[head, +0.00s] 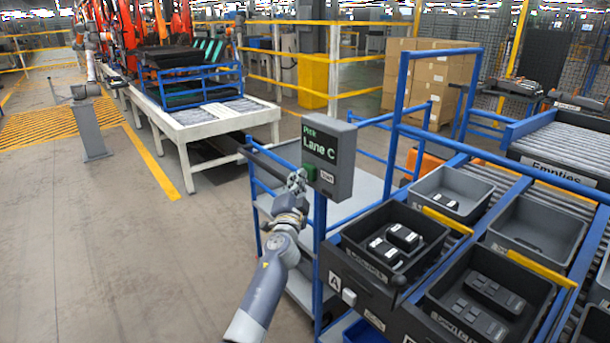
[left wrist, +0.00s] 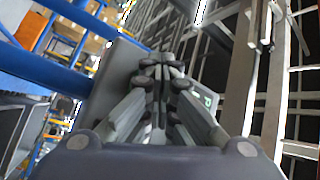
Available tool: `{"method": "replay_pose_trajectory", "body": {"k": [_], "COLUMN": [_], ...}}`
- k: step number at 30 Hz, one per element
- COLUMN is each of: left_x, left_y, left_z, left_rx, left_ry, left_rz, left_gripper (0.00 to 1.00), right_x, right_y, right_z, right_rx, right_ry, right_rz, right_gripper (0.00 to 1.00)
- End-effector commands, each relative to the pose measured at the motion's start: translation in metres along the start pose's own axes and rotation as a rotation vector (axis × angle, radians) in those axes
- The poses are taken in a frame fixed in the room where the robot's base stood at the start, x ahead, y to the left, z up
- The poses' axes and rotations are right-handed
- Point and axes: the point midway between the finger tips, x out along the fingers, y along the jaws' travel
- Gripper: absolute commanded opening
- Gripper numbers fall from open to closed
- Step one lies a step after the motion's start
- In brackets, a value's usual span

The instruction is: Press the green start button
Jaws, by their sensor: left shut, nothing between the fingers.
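The green start button (head: 309,172) is on the lower left of a dark grey panel (head: 345,160) whose screen reads "Pick Lane C". A small white label sits to the right of the button. My left gripper (head: 298,180) is shut and empty, with its fingertips right at the button's lower left side. I cannot tell whether they touch it. In the left wrist view the closed fingertips (left wrist: 160,62) point at the grey panel (left wrist: 118,75), and the fingers hide the button there. My right gripper is not in view.
The panel stands on a blue post (head: 319,240). A rack with black bins (head: 370,275) and grey bins (head: 535,225) fills the right side. A grey cart shelf (head: 365,190) is behind the post. Open floor (head: 120,260) lies to the left.

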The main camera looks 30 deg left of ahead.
Motion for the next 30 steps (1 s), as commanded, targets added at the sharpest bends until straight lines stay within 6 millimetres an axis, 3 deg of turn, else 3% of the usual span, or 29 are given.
{"method": "replay_pose_trajectory", "body": {"k": [30], "left_x": [-0.023], "left_y": [-0.017], "left_z": [0.016], "left_rx": [0.002], "left_ry": [-0.001], "left_rz": [0.001], "left_gripper": [0.00], "right_x": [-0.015], "right_y": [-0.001], "right_z": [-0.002], "right_rx": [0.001], "right_ry": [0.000], "right_rz": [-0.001], "right_gripper": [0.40]}}
